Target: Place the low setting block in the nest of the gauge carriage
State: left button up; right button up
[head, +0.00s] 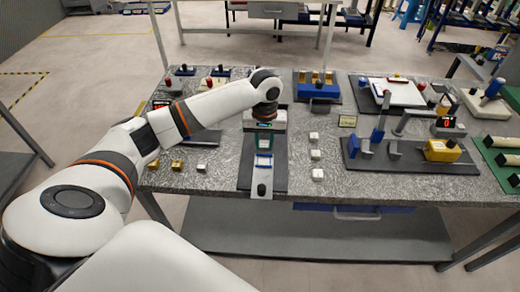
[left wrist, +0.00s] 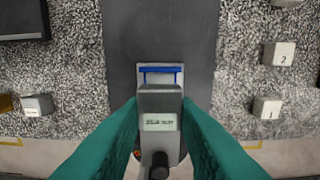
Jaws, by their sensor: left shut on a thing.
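The gauge carriage (left wrist: 160,103) is a grey body with a small display, on a dark base plate (left wrist: 120,40) mid-table. A blue-edged fitting (left wrist: 161,71) at its far end may be the nest; I see no block there. It also shows in the head view (head: 263,160). My left gripper (left wrist: 160,112) has its teal fingers on both sides of the grey body and is shut on it. In the head view my left gripper (head: 264,128) is over the base. White blocks marked 1 (left wrist: 267,107) and 2 (left wrist: 279,54) stand to the right. I cannot tell which block is the low one. My right gripper is out of view.
A third white block (head: 314,136) stands farther back in that row. A black knob (head: 262,190) is at the carriage's near end. A fixture with blue posts (head: 378,132) stands right.

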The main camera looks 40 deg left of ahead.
aim_at(264, 150)
pick_arm(q)
notch_tip(264, 150, down, 2)
jog(key=shift+w+a+f, duration=0.1)
notch_tip(264, 150, down, 3)
jog(key=shift+r+p, duration=0.1)
jog(key=shift+p, duration=0.2)
jog(key=shift+f, duration=0.4)
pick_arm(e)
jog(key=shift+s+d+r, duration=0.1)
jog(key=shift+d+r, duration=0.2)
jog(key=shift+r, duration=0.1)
pick_arm(q)
jog(key=o, duration=1.1)
jog(key=shift+f, duration=0.1)
jog(key=shift+c, duration=0.2)
notch_tip(264, 150, up, 12)
jog(key=shift+r+b, duration=0.2)
jog(key=shift+b, duration=0.35)
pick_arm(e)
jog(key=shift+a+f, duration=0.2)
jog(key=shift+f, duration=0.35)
pick_arm(q)
jog(key=shift+f, duration=0.1)
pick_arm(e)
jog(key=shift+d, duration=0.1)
